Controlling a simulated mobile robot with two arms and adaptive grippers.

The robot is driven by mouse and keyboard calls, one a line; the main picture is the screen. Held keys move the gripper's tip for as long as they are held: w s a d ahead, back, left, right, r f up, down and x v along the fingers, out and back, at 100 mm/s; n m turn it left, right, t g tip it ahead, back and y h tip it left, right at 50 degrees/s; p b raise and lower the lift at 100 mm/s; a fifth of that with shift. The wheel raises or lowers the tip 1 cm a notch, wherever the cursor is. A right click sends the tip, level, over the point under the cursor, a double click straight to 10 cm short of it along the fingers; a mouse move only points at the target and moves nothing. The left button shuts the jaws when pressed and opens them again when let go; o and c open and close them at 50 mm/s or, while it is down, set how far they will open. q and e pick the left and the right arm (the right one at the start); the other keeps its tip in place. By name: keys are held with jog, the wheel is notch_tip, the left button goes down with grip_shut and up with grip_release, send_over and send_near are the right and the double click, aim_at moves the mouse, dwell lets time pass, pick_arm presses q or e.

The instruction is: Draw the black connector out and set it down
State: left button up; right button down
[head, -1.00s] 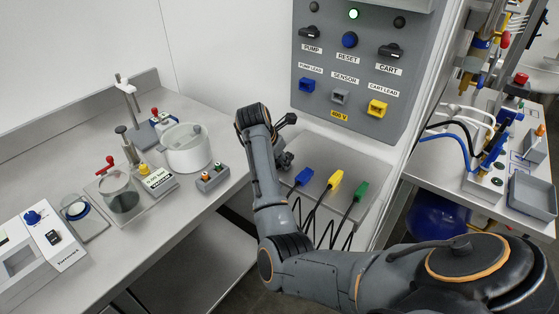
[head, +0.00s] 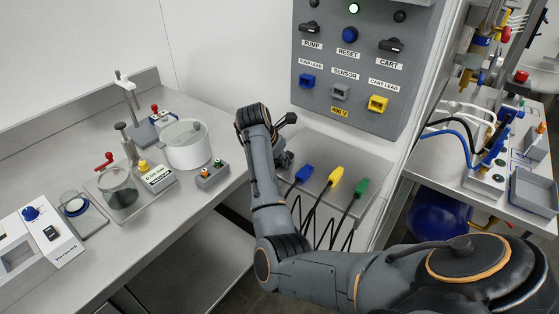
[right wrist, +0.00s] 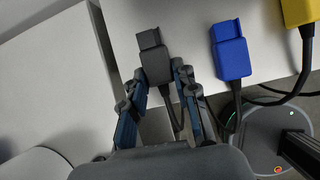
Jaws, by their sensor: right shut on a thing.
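The black connector (right wrist: 153,58) shows in the right wrist view, a dark block with a stepped end and a cable running back from it. My right gripper (right wrist: 158,78) is shut on its sides, with one finger on each side. The connector is over the edge area of the light shelf; I cannot tell whether it touches the shelf. In the head view my right gripper (head: 284,159) is at the left edge of the grey shelf (head: 325,150), and the arm largely hides it and the connector. My left gripper is not in view.
A blue connector (head: 304,174), a yellow one (head: 335,178) and a green one (head: 361,187) lie on the shelf, their cables hanging down. The control panel (head: 360,70) with blue, grey and yellow sockets rises behind.

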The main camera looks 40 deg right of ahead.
jog(key=shift+s+a+f, duration=0.15)
jog(key=shift+f, duration=0.25)
jog(key=shift+s+a+f, duration=0.15)
jog(key=shift+f, duration=0.2)
jog(key=c, duration=1.2)
grip_release()
jog(key=shift+o, duration=1.2)
jog(key=shift+w+d+f, duration=0.1)
jog(key=shift+d+f, duration=0.05)
jog(key=v, duration=1.2)
jog(key=shift+w+d+r, duration=0.15)
jog(key=shift+d+r, duration=0.05)
jog(key=shift+r, duration=0.25)
